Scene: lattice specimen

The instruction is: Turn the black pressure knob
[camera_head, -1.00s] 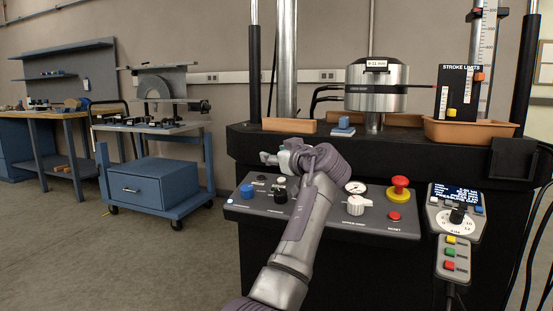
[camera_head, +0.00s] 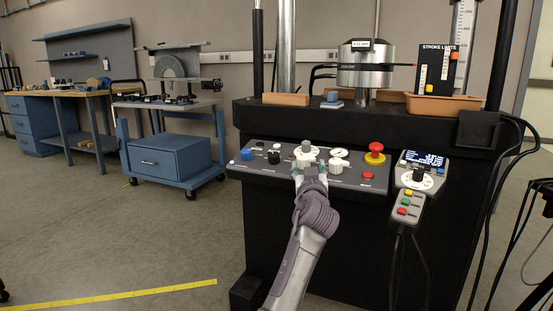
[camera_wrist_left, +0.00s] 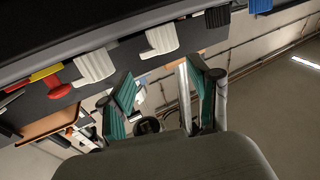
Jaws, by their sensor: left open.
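A black knob (camera_head: 274,157) sits on the left part of the dark sloped control panel (camera_head: 365,182), right of a blue knob (camera_head: 248,154). It also shows in the left wrist view (camera_wrist_left: 216,17) at the top, beside the blue knob (camera_wrist_left: 260,5). My left gripper (camera_head: 309,166) is open and empty, at the panel's front edge by a white knob (camera_head: 306,150), to the right of the black knob. In the left wrist view my fingers (camera_wrist_left: 156,78) are spread with that white knob (camera_wrist_left: 162,40) beyond them. My right gripper is not in view.
Right of my gripper are another white knob (camera_head: 336,165), a gauge (camera_head: 339,153) and a red emergency button (camera_head: 375,150). A pendant (camera_head: 419,172) with its own black dial hangs farther right. A blue cart (camera_head: 170,155) stands left; the floor between is clear.

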